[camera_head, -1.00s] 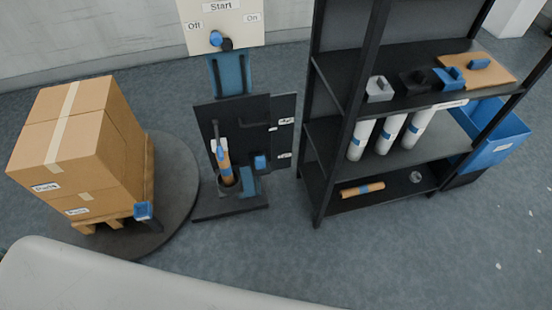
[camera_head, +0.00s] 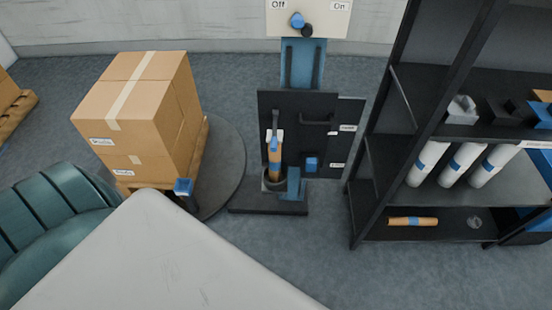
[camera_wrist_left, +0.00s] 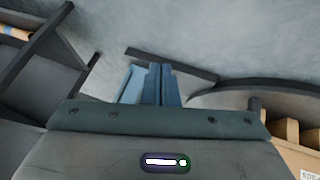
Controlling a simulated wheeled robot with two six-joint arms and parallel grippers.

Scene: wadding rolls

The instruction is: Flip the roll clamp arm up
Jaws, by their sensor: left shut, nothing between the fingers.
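The roll stand (camera_head: 265,203) is a dark base with a black back panel (camera_head: 300,100), in the middle of the head view. An orange-brown roll with a blue band (camera_head: 274,160) stands upright in its dark round cup. A small dark part with a white piece (camera_head: 274,134) is at the roll's top; I cannot clearly make out the clamp arm there. A blue bracket (camera_head: 292,186) stands beside the cup. In the left wrist view my left gripper (camera_wrist_left: 164,67) is shut and empty, with the stand base (camera_wrist_left: 195,73) beyond it. My right gripper is not in view.
A black shelf (camera_head: 400,228) at right holds white rolls (camera_head: 462,163) and an orange roll lying low (camera_head: 412,222). Boxes (camera_head: 150,95) on a pallet stand on a dark round platform (camera_head: 225,170) at left. Grey floor (camera_head: 285,250) is clear before the stand.

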